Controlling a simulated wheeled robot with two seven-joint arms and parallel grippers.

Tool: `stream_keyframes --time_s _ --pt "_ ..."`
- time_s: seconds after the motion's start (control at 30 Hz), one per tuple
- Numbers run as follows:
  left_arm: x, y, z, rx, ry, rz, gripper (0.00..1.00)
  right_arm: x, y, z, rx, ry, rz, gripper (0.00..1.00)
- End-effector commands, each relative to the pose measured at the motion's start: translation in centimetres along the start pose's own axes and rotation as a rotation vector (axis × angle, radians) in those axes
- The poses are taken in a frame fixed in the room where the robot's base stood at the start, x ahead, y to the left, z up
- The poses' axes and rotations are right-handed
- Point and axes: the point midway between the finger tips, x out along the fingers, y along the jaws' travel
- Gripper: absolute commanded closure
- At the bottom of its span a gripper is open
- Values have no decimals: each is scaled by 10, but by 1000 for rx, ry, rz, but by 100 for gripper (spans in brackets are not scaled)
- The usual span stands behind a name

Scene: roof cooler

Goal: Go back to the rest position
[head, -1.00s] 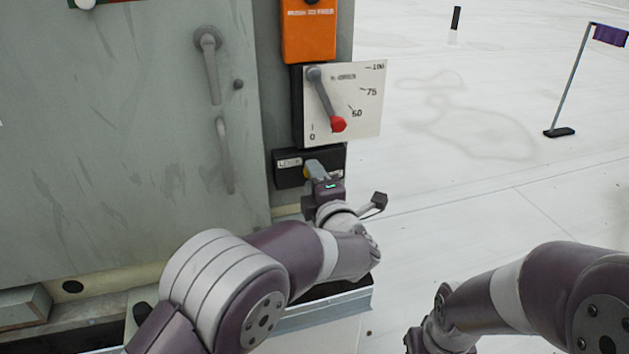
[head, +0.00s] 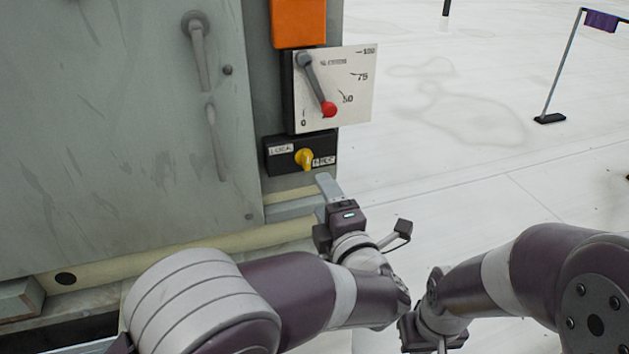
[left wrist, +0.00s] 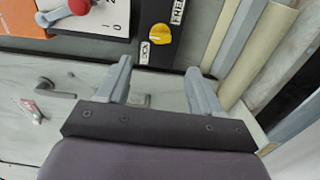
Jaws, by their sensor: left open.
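My left gripper (head: 328,190) is open and empty, just below and a little right of the yellow selector knob (head: 304,158) on its black switch box (head: 274,165). In the left wrist view its two fingers (left wrist: 160,85) stand wide apart, with nothing between them but the grey cabinet face behind. The yellow knob (left wrist: 160,34) shows beyond the fingertips, apart from them. My right arm (head: 500,280) is at the lower right. The fingers of my right gripper cannot be made out.
The grey cabinet (head: 120,140) with two handles fills the left. A white dial plate (head: 350,85) with a red-tipped lever (head: 328,109) and an orange box (head: 298,20) sit above the switch. White roof floor (head: 440,190) lies open at right, with a purple flag (head: 600,21) on a stand.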

Motion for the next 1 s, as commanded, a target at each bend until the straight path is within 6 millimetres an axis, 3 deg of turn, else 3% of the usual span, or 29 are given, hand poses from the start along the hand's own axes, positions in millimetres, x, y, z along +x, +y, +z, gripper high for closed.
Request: stream_keyframes --time_s 0.17,0.57,0.67,0.73,0.8,0.87,0.9,1.0 --pt "-15 0 0 1 0 0 34 0 0 0 0 0 0 100" --pt "-15 0 0 3 -1 -1 34 0 0 0 0 0 0 100" --pt "0 -3 0 73 -60 -28 34 0 0 0 0 0 0 100" --pt "23 -13 -3 225 -183 -85 34 0 0 0 0 0 0 100" --pt "41 -37 -18 473 -367 -184 34 0 0 0 0 0 0 100" --pt "39 -69 -46 716 -550 -296 34 0 0 0 0 0 0 100" --pt "30 -92 -69 866 -669 -376 34 0 0 0 0 0 0 100" --pt "-5 -132 -125 1126 -902 -544 34 0 0 0 0 0 0 100"
